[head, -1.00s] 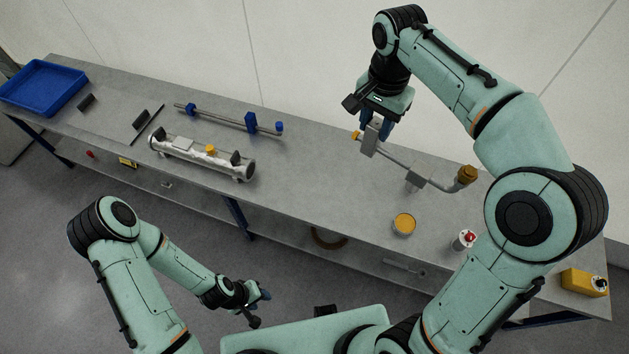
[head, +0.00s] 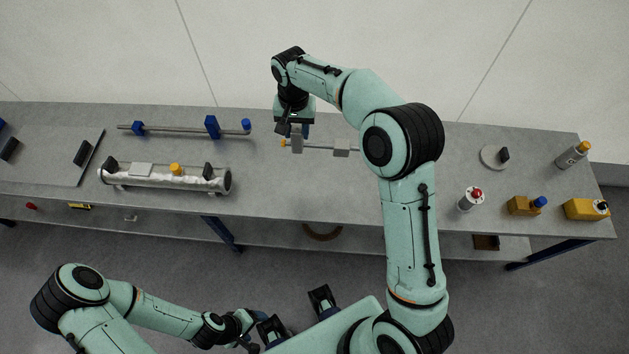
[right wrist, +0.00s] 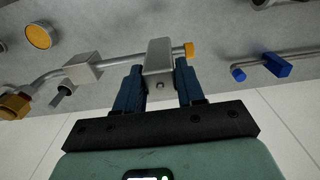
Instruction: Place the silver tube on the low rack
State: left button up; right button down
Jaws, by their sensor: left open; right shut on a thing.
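A thin silver tube (head: 319,147) with grey blocks and an orange end cap is held by my right gripper (head: 297,131) over the bench. In the right wrist view, the blue fingers (right wrist: 158,78) are shut on one grey block of the tube (right wrist: 118,60), near its capped end. The tube's bent other end is hidden behind my arm in the head view. My left gripper (head: 254,326) is open and empty, low in front of the bench. I cannot tell for sure which thing is the low rack; a flat plate with black blocks (head: 55,160) lies at the left.
A thick silver cylinder (head: 140,182) with black supports lies left on the bench (head: 290,200). A rod with blue fittings (head: 175,129) lies behind it. A red-topped part (head: 470,199), yellow boxes (head: 580,209) and a round disc (head: 492,157) stand right. The middle is fairly clear.

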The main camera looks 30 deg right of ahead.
aim_at(298, 146)
notch_tip(298, 146, down, 19)
jog(key=shift+f+b, duration=0.15)
jog(key=shift+b, duration=0.2)
jog(key=shift+f, duration=0.1)
jog(key=c, duration=0.7)
grip_release()
notch_tip(298, 146, up, 12)
jog(key=shift+r, duration=0.1)
